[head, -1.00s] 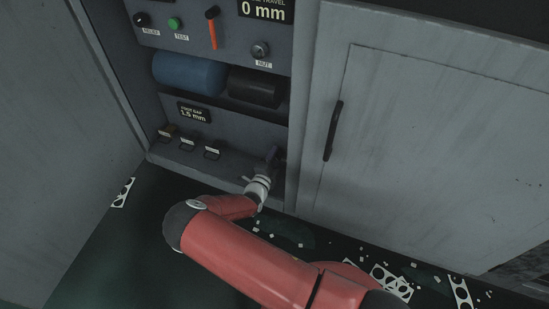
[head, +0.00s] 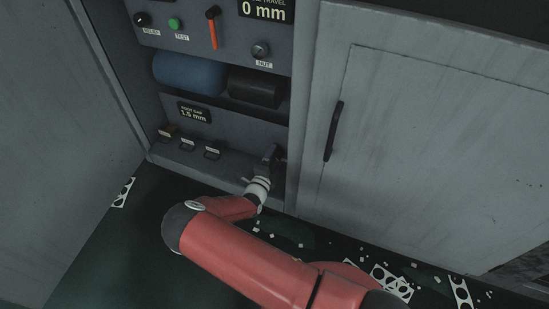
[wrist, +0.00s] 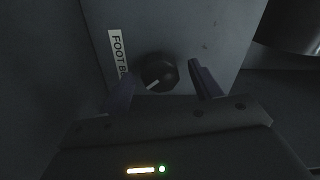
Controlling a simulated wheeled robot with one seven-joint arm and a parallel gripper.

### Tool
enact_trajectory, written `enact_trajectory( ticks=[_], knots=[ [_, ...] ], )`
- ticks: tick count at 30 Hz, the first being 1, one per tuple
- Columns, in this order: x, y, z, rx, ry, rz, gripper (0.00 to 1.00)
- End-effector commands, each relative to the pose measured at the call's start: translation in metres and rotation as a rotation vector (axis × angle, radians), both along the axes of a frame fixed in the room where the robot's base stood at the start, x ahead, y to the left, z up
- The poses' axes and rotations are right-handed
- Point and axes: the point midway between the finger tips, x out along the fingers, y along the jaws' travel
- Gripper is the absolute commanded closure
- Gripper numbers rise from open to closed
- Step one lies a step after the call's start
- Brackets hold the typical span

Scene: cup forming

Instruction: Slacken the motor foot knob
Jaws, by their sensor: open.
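The motor foot knob (wrist: 157,74) is a dark round knob with a white pointer line, in the wrist view. A white label (wrist: 118,55) reading "FOOT B…" stands beside it on a grey panel; the rest of the label is hidden. My gripper (wrist: 163,84) is open, with one finger on each side of the knob's lower part in the picture. I cannot tell whether the fingers touch it. In the head view my gripper (head: 271,153) is at the lower right of the machine recess, and the knob is hidden there.
A foot gap display (head: 194,112) reads 1.5 mm above several small labelled pieces (head: 188,143) on the ledge. A blue motor cylinder (head: 189,74) lies above. The cabinet door handle (head: 333,131) is close on the right. Scrap strips (head: 390,281) litter the floor.

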Motion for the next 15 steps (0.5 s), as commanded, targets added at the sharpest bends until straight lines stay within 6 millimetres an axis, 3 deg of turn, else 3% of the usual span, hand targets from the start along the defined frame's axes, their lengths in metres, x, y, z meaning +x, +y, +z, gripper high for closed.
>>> enact_trajectory(
  ticks=[9,15],
  knots=[
    [-0.049,0.019,0.0,0.001,0.0,0.002,0.37],
    [-0.066,0.025,0.0,0.0,0.0,0.001,0.37]
  ],
)
